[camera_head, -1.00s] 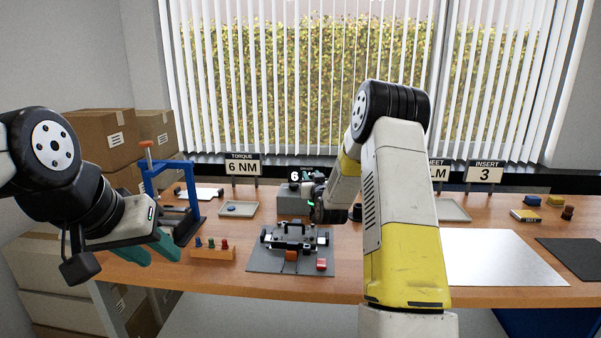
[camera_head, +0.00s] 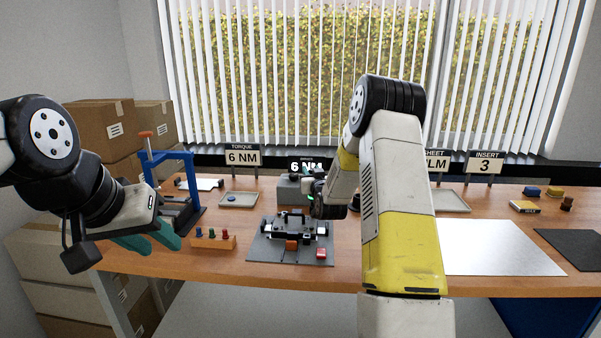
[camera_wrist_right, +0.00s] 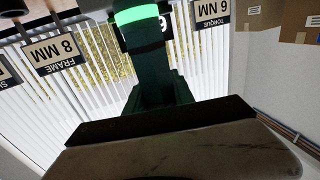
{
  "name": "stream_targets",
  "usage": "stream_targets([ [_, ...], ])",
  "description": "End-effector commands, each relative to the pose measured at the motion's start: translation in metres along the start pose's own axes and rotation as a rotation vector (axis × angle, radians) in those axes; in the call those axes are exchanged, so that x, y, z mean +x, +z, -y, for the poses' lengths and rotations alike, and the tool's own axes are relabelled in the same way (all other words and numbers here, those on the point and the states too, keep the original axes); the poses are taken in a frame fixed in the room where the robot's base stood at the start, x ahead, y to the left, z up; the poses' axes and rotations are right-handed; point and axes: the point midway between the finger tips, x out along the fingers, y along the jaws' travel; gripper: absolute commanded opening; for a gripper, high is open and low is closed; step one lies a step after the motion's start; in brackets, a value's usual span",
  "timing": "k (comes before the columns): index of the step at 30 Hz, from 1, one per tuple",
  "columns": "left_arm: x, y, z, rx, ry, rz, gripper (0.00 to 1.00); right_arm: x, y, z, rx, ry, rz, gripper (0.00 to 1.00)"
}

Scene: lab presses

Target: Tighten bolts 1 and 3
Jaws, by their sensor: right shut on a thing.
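My right gripper (camera_head: 322,207) is over the back right of the grey mat, beside the grey driver box (camera_head: 290,190) with its "6 NM" display. In the right wrist view it is shut on a dark green driver (camera_wrist_right: 155,85) with a lit green band. A black fixture (camera_head: 293,228) sits on the grey mat (camera_head: 262,254), with an orange block at its front and a red block (camera_head: 321,252) to the right. Single bolts are too small to tell. The driver's tip is hidden. My left gripper (camera_head: 148,241), with teal fingers apart, is empty at the table's left front.
A blue press (camera_head: 183,190) stands at the left behind my left gripper. An orange rack (camera_head: 212,242) with small coloured bits is left of the mat. A small tray (camera_head: 238,200) lies behind. A white sheet (camera_head: 495,248) and black mat lie at the right. Cardboard boxes are stacked at left.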

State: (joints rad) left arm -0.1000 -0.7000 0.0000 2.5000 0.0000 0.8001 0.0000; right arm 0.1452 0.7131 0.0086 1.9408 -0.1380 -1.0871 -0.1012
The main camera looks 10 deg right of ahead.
Motion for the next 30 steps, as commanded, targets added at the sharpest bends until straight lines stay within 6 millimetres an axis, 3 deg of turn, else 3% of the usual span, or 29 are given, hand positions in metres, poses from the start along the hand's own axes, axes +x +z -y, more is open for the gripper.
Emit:
stream_targets([
  [30, 0.0000, 0.0000, 0.0000, 0.000, 0.000, 0.000, 0.36, 0.0005, 0.0082, -0.0003, 0.000, 0.000, -0.004, 0.00],
])
